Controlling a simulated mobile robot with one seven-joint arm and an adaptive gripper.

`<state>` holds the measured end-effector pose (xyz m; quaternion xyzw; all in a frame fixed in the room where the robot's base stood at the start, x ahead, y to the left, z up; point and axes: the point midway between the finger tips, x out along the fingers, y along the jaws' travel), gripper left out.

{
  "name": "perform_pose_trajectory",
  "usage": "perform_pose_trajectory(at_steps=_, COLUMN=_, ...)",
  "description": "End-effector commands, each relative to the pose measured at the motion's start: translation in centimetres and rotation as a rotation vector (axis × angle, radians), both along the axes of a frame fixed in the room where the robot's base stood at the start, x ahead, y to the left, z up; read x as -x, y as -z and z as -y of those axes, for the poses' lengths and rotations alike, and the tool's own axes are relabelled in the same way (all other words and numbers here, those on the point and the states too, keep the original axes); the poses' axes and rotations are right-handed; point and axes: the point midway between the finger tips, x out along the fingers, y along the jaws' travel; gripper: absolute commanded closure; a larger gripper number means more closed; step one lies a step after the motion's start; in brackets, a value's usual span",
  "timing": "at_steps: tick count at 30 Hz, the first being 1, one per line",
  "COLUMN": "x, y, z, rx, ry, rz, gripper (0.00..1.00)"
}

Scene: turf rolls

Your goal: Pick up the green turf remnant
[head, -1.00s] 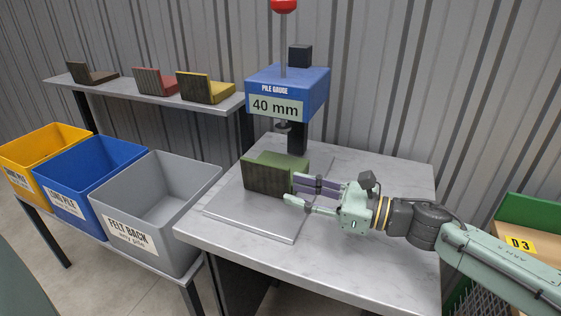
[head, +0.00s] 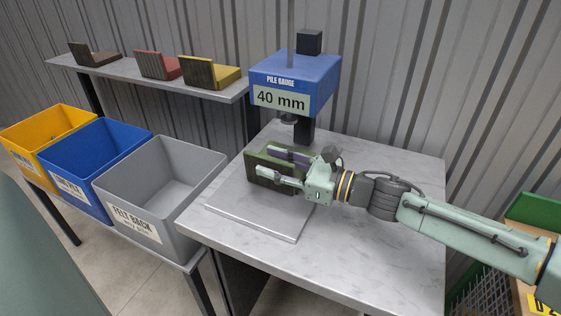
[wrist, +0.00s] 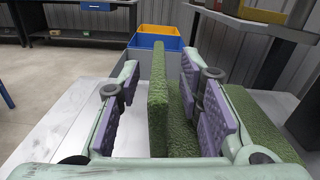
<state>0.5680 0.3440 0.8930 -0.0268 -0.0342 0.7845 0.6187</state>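The green turf remnant (head: 275,186) is L-shaped, with an upright wall and a flat part, and sits on the grey plate of the pile gauge. In the wrist view its upright wall (wrist: 158,105) stands between the fingers, with its flat part (wrist: 265,125) under and beyond the right finger. My gripper (head: 267,163) is open around the wall. The wrist view shows a gap on both sides of the wall, wider on the right. The lower finger hides part of the turf in the head view.
The blue pile gauge (head: 295,78) reads 40 mm and stands close behind the turf. Grey (head: 190,165), blue (head: 120,140) and yellow (head: 70,118) bins stand at left. A shelf (head: 140,84) holds three L-shaped samples. The marble-look table (head: 385,215) is clear in front and at right.

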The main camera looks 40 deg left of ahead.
Motion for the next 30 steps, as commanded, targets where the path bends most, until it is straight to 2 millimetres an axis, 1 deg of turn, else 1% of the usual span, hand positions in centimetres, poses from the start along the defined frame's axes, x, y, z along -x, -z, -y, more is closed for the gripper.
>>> perform_pose_trajectory(at_steps=1, x=0.5, y=-0.7, z=-0.8, rx=0.002, ry=-0.006, rz=-0.002, gripper=0.67)
perform_pose_trajectory(at_steps=3, x=0.7, y=-0.5, z=-1.8, rx=0.0, ry=-0.003, rz=0.0, gripper=0.67)
perform_pose_trajectory(at_steps=6, x=0.8, y=-0.3, z=-2.6, rx=0.0, ry=-0.001, rz=0.0, gripper=0.67)
perform_pose_trajectory(at_steps=14, x=0.8, y=-0.2, z=-2.8, rx=0.0, ry=0.002, rz=0.001, gripper=0.67)
perform_pose_trajectory(at_steps=27, x=0.8, y=-0.2, z=-2.8, rx=-0.001, ry=0.001, rz=0.001, gripper=0.96)
perform_pose_trajectory(at_steps=29, x=0.8, y=-0.2, z=-2.8, rx=-0.001, ry=0.001, rz=0.001, gripper=1.0)
perform_pose_trajectory(at_steps=30, x=0.8, y=-0.2, z=-2.8, rx=0.0, ry=0.001, rz=0.001, gripper=1.0)
